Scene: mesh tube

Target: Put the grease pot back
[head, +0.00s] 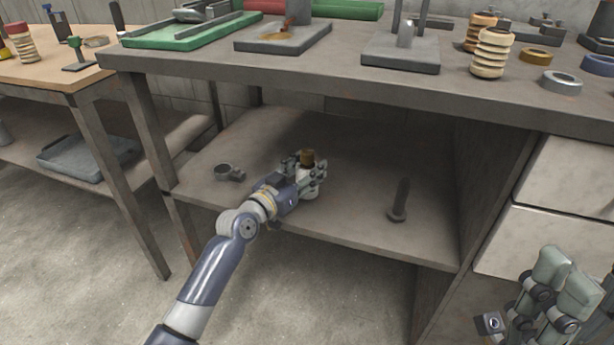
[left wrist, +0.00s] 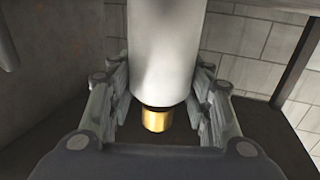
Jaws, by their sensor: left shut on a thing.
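The grease pot is a white cylinder with a brass cap (head: 307,157), over the lower shelf of the workbench in the head view. My left gripper (head: 310,178) is shut around its white body, and its fingers hide much of it. The left wrist view shows the pot (left wrist: 165,50) between the two fingers of the left gripper (left wrist: 162,92), with the brass end toward the bottom of the picture. I cannot tell whether the pot touches the shelf. My right gripper (head: 550,300) is at the lower right, in front of the drawers, away from the pot; its jaw state is unclear.
The bench top (head: 300,68) overhangs; white drawers (head: 560,245) stand right.

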